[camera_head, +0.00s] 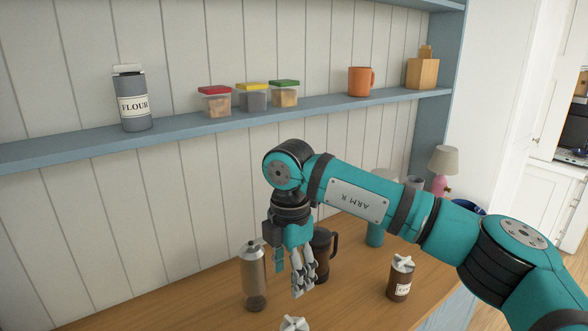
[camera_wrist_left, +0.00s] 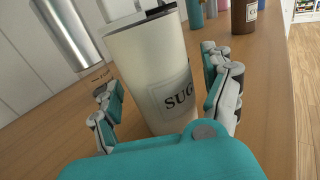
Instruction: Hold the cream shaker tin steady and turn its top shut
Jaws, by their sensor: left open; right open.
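My right gripper (camera_head: 304,283) is open and empty, pointing down above the counter, beyond the pale top.
A clear-and-metal cylinder (camera_head: 254,273) stands left of my right gripper. A dark mug (camera_head: 323,262) is close behind it. A brown shaker tin (camera_head: 400,282) stands to the right, a teal container (camera_head: 375,236) farther back. A blue shelf (camera_head: 180,133) with jars runs above.

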